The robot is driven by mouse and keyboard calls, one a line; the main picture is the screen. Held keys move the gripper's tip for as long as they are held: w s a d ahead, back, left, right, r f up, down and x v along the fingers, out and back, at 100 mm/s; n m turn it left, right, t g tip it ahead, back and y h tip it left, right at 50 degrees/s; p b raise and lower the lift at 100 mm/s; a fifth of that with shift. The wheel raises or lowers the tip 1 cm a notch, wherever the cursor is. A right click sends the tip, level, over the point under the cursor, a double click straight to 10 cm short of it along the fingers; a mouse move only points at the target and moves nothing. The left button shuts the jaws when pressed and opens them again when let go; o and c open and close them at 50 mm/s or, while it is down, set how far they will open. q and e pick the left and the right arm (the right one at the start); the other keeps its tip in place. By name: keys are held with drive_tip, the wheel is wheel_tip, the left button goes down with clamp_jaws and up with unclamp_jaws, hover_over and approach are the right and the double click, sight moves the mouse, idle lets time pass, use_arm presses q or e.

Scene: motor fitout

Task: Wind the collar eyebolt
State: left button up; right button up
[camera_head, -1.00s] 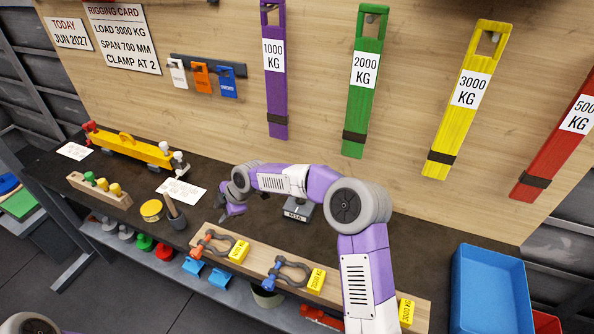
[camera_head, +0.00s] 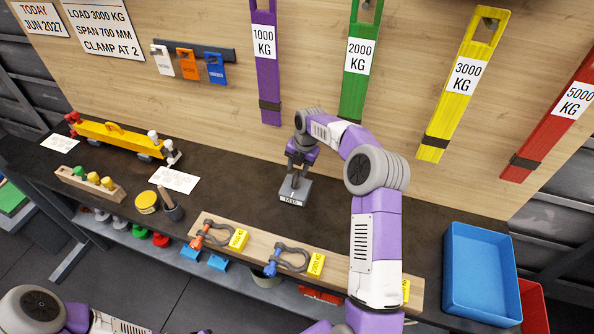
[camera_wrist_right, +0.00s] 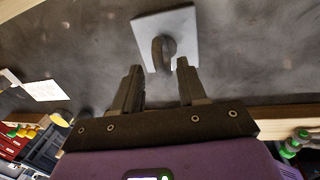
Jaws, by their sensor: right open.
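In the right wrist view the block (camera_wrist_right: 180,22) carries a dark grey eyebolt (camera_wrist_right: 160,50), which rises toward the camera. My right gripper (camera_head: 295,172) is above the block, pointing down, and hides most of the eyebolt in the head view. In the right wrist view my right gripper (camera_wrist_right: 159,66) is open, its two dark fingers apart with the eye just ahead of the gap. I cannot tell whether they touch it. My left gripper is not in view.
A wooden board (camera_head: 345,272) with shackles and yellow tags lies along the bench front. A dark cup (camera_head: 172,208), a yellow tin (camera_head: 146,201) and a yellow beam (camera_head: 110,137) are to the left. A blue bin (camera_head: 480,275) is at the right. Slings hang behind.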

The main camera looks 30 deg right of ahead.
drive_tip(key=shift+w+a+f, duration=0.1)
drive_tip(key=shift+w+f, duration=0.05)
drive_tip(key=shift+f, duration=0.8)
drive_tip(key=shift+c, duration=0.4)
clamp_jaws()
